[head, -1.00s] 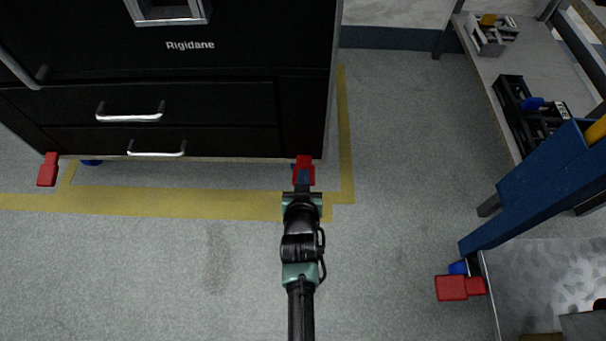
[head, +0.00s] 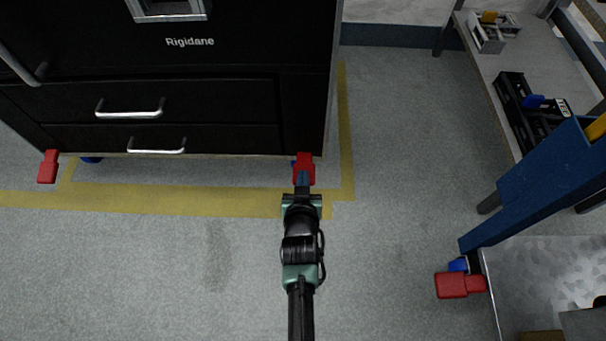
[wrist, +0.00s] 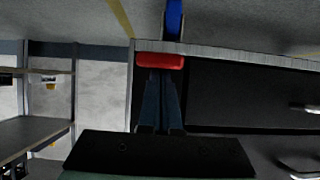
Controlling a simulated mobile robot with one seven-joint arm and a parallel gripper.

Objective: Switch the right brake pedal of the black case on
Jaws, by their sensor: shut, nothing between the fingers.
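The black case (head: 190,85) stands at the upper left of the head view, with drawers and the word Rigidane on its front. Its right brake pedal (head: 304,166) is red and sticks out at the case's lower right corner. It also shows in the wrist view as a red bar (wrist: 160,60) below a blue wheel part (wrist: 174,20). My gripper (head: 302,184) is shut and empty, with its tips at the pedal's near end. In the wrist view the blue fingers (wrist: 158,78) reach the pedal's edge; whether they touch it I cannot tell.
The case's left red pedal (head: 47,167) is at its other front corner. A blue-framed cart with another red pedal (head: 459,286) stands at the right. A grey bench (head: 535,70) with bins is at the upper right. The floor (head: 170,270) between is clear.

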